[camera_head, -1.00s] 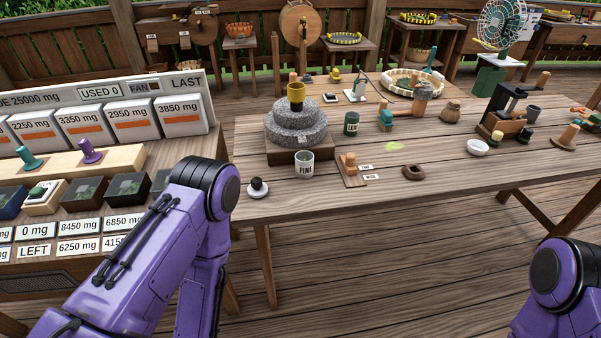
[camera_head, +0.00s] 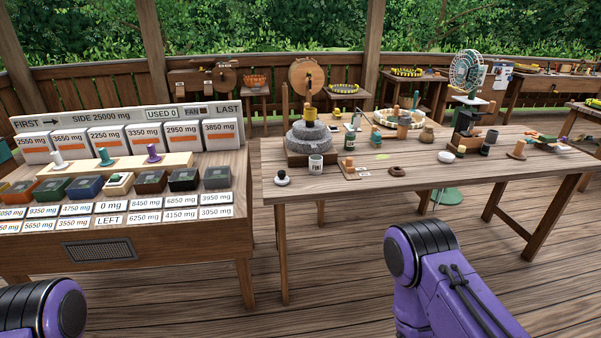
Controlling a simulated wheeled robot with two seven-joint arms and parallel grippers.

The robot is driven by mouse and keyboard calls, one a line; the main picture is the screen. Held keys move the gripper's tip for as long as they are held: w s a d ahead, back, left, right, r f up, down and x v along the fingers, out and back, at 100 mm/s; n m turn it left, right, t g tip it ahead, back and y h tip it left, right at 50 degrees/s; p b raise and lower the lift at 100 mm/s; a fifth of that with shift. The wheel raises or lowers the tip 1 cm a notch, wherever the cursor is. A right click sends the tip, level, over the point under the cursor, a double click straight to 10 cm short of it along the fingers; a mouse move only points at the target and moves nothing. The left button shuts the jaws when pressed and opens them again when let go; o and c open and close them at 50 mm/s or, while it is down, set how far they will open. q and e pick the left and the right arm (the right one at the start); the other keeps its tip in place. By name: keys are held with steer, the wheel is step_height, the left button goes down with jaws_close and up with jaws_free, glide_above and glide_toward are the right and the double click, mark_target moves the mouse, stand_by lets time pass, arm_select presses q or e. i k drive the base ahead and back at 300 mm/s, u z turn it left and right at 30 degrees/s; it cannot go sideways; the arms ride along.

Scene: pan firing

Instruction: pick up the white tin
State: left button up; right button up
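A small white tin (camera_head: 316,164) with dark lettering, which seems to read FINE, stands upright on the wooden table (camera_head: 350,190). It is just in front of the grey stone mill (camera_head: 309,139), near the table's front left. A purple link of my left arm shows at the bottom left corner, and one of my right arm at the bottom right. Both grippers are outside the view, so I cannot see whether they are open or shut. No part of my arms touches the tin.
A small white-based knob (camera_head: 282,178) stands left of the tin; a small wooden block (camera_head: 349,168) and a dark green tin (camera_head: 350,140) are to the right. The table's front strip is mostly clear.

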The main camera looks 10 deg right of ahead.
mark_target(316, 165)
steer(key=z, duration=0.65)
steer(key=i, duration=0.65)
steer(key=z, duration=0.65)
steer(key=i, duration=1)
steer(key=u, duration=0.45)
